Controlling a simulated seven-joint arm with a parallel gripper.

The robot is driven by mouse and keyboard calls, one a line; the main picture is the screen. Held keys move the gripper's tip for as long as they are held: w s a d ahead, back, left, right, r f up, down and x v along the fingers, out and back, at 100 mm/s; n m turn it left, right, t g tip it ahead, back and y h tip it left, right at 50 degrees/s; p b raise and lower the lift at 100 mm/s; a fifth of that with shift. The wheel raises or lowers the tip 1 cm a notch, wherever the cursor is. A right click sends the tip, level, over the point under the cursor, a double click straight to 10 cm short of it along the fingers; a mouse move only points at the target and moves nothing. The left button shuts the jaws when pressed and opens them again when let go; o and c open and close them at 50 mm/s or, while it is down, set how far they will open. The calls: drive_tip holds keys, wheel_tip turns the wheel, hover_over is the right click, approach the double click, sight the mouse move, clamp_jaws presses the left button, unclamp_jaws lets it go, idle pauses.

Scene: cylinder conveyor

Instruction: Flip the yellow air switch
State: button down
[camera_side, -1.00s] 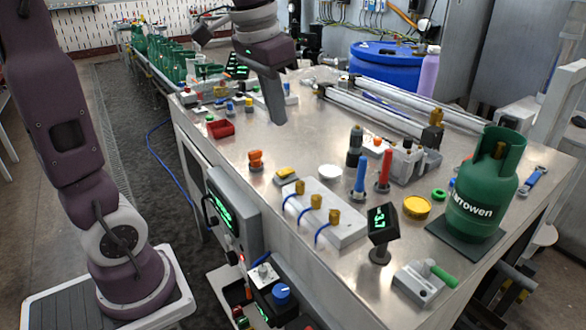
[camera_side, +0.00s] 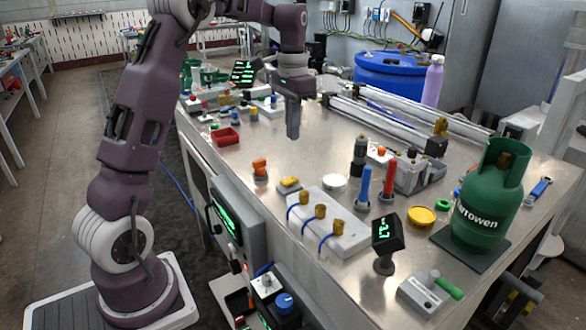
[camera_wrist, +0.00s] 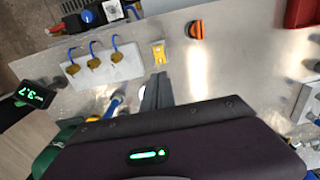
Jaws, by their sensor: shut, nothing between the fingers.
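The yellow switch (camera_side: 290,184) sits on a small pale base on the steel table, between an orange knob and the white block with brass fittings. In the wrist view the yellow switch (camera_wrist: 159,52) lies just beyond my fingertips, near the middle top. My gripper (camera_side: 293,136) points down above the table, behind the switch in the side view, and is apart from it. In the wrist view my gripper (camera_wrist: 158,78) shows its fingers together, with nothing between them. The switch is fully visible in the wrist view.
The orange knob (camera_side: 260,168) stands close beside the switch. The white block (camera_side: 328,222) carries several brass fittings with blue hoses. A blue-topped post (camera_side: 363,184), a red-topped post (camera_side: 389,182) and a green gas cylinder (camera_side: 487,203) stand to the right. A red tray (camera_side: 225,136) lies left.

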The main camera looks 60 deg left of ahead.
sight(292, 179)
wheel_tip(292, 179, down, 11)
drive_tip(key=shift+f, duration=0.15)
idle(0.4)
drive_tip(key=shift+f, duration=0.2)
drive_tip(key=shift+s, duration=0.1)
drive_tip(key=shift+s+r, duration=0.15)
drive_tip(key=shift+s, duration=0.5)
drive_tip(key=shift+r, duration=0.15)
wheel_tip(292, 179, up, 14)
